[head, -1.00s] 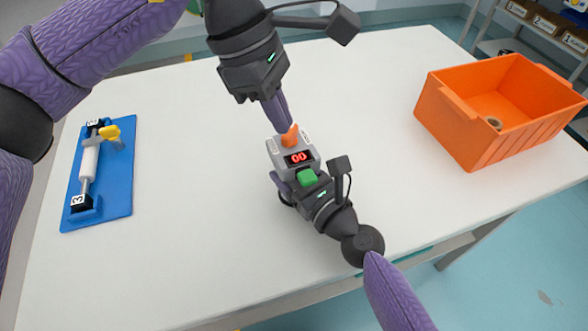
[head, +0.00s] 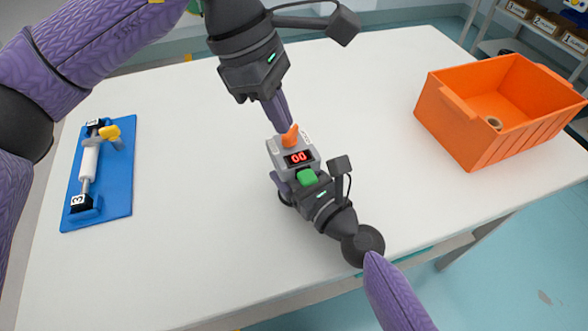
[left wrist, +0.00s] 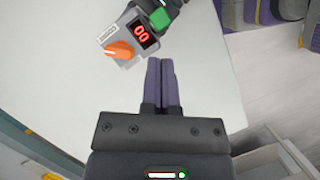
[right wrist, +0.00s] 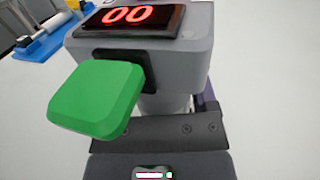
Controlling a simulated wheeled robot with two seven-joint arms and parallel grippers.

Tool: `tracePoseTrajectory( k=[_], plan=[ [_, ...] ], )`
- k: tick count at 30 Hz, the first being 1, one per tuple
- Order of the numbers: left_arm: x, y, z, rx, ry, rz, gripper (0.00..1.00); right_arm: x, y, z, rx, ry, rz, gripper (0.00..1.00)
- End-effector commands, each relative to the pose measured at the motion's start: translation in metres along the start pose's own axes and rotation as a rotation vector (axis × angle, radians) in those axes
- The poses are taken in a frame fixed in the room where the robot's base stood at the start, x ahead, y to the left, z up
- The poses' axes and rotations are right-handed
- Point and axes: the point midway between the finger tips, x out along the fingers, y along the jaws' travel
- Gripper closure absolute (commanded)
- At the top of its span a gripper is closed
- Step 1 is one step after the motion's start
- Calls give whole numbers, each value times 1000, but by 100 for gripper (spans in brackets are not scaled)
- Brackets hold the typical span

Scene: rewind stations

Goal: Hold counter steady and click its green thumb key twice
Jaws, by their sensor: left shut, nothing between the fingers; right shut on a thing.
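The counter (head: 280,146) is a grey box with a red display reading 00, an orange knob (head: 290,137) and a green thumb key (head: 307,177). It is over the middle of the white table. My right gripper (head: 291,188) is shut on the counter from the near side, below the green key; the key (right wrist: 95,100) fills much of the right wrist view. My left gripper (head: 279,114) is shut and empty, its fingertips close by the orange knob. In the left wrist view the closed fingers (left wrist: 161,75) point toward the counter (left wrist: 125,30); touching cannot be told.
An orange bin (head: 470,140) with a small ring-shaped thing (head: 494,123) inside stands at the right of the table (head: 200,220). A blue board (head: 118,190) with a white roller and yellow knob lies at the left. Clear tabletop lies between.

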Motion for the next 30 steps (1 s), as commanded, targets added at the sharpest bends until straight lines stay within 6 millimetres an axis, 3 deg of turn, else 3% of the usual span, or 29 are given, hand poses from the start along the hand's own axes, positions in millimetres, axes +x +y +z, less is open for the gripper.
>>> tracePoseTrajectory(
  k=[5,10,16,24,30],
  plan=[
    [18,-6,23,121,-78,126,100,0,0,0,0,0,0,97],
    [10,-6,37,160,-198,398,100,0,0,0,0,0,0,97],
    [6,-4,31,129,-239,532,100,0,0,0,0,0,0,97],
    [53,-5,14,126,-239,527,100,0,0,0,0,0,0,97],
    [76,-4,5,130,-235,529,100,0,0,0,0,0,0,97]
  ],
)
